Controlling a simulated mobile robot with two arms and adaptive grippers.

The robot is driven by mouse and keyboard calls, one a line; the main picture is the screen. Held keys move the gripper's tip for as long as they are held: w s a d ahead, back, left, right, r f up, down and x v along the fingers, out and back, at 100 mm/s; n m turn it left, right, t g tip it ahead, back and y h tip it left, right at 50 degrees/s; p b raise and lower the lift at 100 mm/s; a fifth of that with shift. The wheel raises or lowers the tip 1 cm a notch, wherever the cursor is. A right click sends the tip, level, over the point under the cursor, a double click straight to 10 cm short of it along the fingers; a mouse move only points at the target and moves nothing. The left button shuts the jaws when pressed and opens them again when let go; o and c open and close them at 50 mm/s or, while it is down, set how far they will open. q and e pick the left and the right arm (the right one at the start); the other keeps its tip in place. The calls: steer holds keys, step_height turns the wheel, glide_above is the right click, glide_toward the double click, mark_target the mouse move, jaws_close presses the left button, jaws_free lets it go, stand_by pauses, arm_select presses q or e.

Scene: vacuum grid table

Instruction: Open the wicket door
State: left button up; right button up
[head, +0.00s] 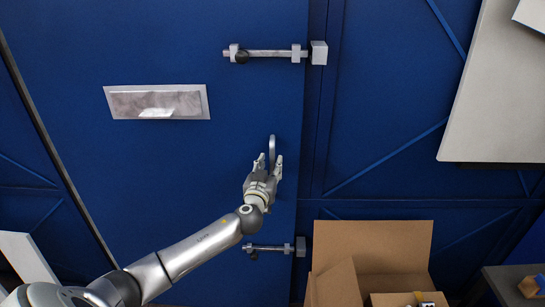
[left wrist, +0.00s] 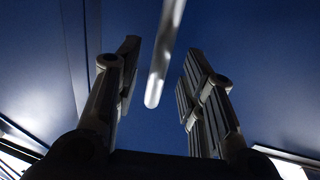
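The wicket door (head: 190,45) is a blue panel filling the left and middle of the head view, and it looks closed. Its grey vertical handle (head: 272,148) stands near the door's right edge. My left gripper (head: 268,163) is at the lower part of the handle with its fingers apart. In the left wrist view the handle (left wrist: 165,55) shows as a pale bar between the two open fingers (left wrist: 155,85), with gaps on both sides. An upper bolt (head: 268,54) and a lower bolt (head: 270,248) sit at the door's right edge. My right gripper is not in view.
A grey plate (head: 157,102) with a pale tab is on the door, left of the handle. An open cardboard box (head: 375,245) stands at the lower right, beside a dark table (head: 510,285). A pale panel (head: 500,100) is at the upper right.

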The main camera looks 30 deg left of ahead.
mark_target(271, 161)
arm_select(q)
steer(key=shift+p+x, duration=0.3)
steer(key=shift+x, duration=1.35)
jaws_close()
